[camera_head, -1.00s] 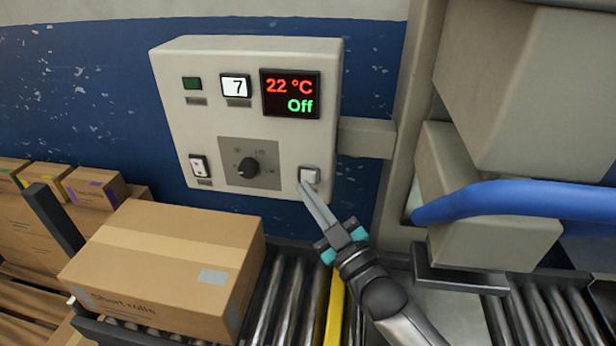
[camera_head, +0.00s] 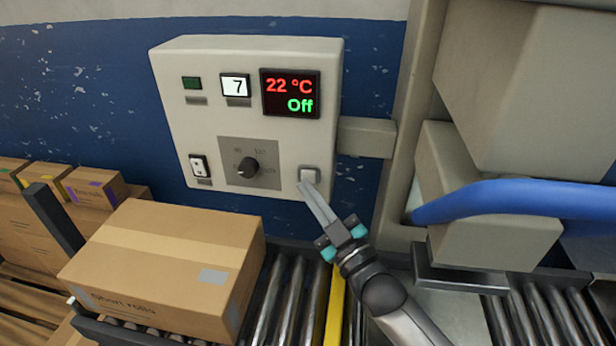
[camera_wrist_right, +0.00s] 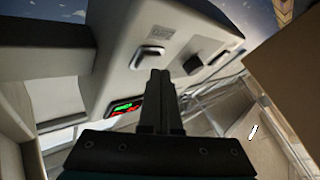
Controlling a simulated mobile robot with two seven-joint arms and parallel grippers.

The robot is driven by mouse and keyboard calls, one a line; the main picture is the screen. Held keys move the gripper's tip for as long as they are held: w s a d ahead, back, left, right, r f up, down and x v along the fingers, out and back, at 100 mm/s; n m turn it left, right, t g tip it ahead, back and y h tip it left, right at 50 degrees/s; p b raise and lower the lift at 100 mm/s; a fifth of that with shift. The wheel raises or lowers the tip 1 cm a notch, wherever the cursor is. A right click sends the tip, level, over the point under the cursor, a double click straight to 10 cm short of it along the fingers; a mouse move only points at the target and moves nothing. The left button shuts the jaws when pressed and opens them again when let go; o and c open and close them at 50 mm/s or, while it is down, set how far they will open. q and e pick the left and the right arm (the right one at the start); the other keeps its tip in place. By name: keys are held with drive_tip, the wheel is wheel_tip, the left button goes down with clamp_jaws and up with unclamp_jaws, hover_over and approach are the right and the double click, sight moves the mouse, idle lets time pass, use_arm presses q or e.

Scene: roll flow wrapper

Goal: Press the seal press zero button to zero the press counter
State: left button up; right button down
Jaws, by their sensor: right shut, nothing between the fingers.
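The beige control panel (camera_head: 217,120) hangs on the blue wall in the head view. Its counter window (camera_head: 236,86) reads 7, and the display (camera_head: 290,93) reads 22 °C and Off. A pale square button (camera_head: 309,174) sits at the lower right of the panel; I see no label on it. My right gripper (camera_head: 306,189) is shut and empty, its fingertips just below the button; I cannot tell whether they touch it. In the right wrist view the shut fingers (camera_wrist_right: 160,78) point toward the panel, close to a raised button (camera_wrist_right: 147,57). My left gripper is not in view.
A dial (camera_head: 248,168) and a white rocker switch (camera_head: 199,166) are left of the button. A cardboard box (camera_head: 165,265) stands on the rollers below. A blue hose or bar (camera_head: 510,198) and beige machine blocks (camera_head: 490,220) crowd the right side.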

drive_tip(key=shift+w+d, duration=0.2)
drive_tip(key=shift+w, duration=0.4)
idle(0.9)
drive_tip(key=shift+s, duration=0.1)
drive_tip(key=shift+s+a+p, duration=0.2)
drive_tip(key=shift+s+p, duration=0.2)
drive_tip(key=shift+s, duration=0.35)
drive_tip(key=s+p, duration=0.1)
drive_tip(key=s, duration=0.1)
drive_tip(key=s+a+p, duration=0.1)
drive_tip(key=s, duration=0.2)
drive_tip(key=shift+p, duration=0.4)
idle(0.4)
